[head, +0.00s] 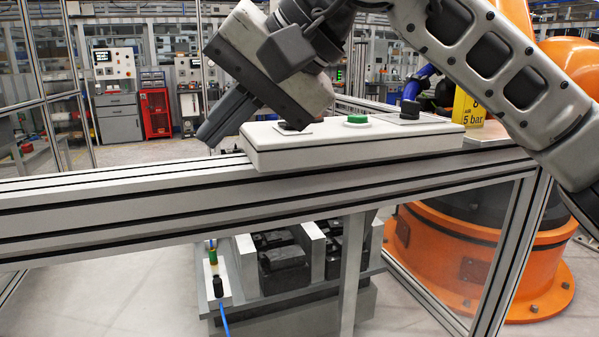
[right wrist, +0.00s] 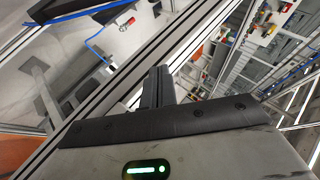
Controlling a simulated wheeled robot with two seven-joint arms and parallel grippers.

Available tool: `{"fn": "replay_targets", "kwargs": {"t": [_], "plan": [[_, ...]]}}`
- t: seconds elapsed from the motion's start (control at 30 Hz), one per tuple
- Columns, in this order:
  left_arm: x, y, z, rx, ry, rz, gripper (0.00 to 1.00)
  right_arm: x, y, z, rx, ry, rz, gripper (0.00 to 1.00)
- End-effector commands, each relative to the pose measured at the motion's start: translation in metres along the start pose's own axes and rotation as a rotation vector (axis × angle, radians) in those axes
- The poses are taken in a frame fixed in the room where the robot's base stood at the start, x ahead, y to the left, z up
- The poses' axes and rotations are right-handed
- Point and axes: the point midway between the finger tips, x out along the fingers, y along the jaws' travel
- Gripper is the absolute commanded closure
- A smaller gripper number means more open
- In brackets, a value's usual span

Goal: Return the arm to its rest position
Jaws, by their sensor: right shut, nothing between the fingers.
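My right arm comes in from the upper right in the head view. Its gripper (head: 222,118) is shut and empty, pointing down and left. The fingertips are beside the left end of a white control box (head: 350,148) on the aluminium rail (head: 120,199); I cannot tell whether they touch anything. In the right wrist view the closed fingers (right wrist: 157,88) stand over the rail. The box carries a green button (head: 356,119) and a black knob (head: 410,109); the gripper partly hides another black control (head: 291,127) on its left. My left gripper is not in view.
An orange robot base (head: 470,255) stands behind the frame at right, near a yellow "5 bar" sign (head: 468,108). Below the rail is a fixture with dark blocks (head: 283,262) and a blue hose (head: 224,322). Metal posts stand at left. Grey floor is open at lower left.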

Motion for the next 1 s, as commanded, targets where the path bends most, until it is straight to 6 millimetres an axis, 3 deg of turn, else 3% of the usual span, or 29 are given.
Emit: {"fn": "replay_targets", "kwargs": {"t": [0.1,0.2,0.33,0.43,0.57,0.7,0.73,0.87,1.0], "plan": [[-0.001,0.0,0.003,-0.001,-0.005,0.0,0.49,0.03,-0.001,0.026,0.249,-0.184,-0.203,1.0],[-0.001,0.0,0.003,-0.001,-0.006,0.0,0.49,0.044,-0.005,0.046,0.552,-0.387,-0.407,1.0],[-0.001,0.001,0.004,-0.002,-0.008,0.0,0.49,0.046,-0.003,0.055,1.007,-0.675,-0.656,1.0],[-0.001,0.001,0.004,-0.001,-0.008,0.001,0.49,0.041,0.012,0.048,1.374,-0.906,-0.826,1.0],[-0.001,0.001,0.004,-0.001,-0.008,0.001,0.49,0.04,0.057,0.03,1.861,-1.219,-1.026,1.0],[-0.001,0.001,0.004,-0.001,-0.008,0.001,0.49,0.054,0.135,0.018,2.372,-1.581,-1.239,1.0],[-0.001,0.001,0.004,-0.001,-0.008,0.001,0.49,0.059,0.155,0.018,-2.315,1.553,1.202,1.0],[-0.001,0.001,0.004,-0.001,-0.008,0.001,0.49,0.087,0.247,0.038,-1.837,1.29,0.968,1.0],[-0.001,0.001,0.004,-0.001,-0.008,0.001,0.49,0.12,0.335,0.091,-1.365,1.042,0.792,1.0]]}}
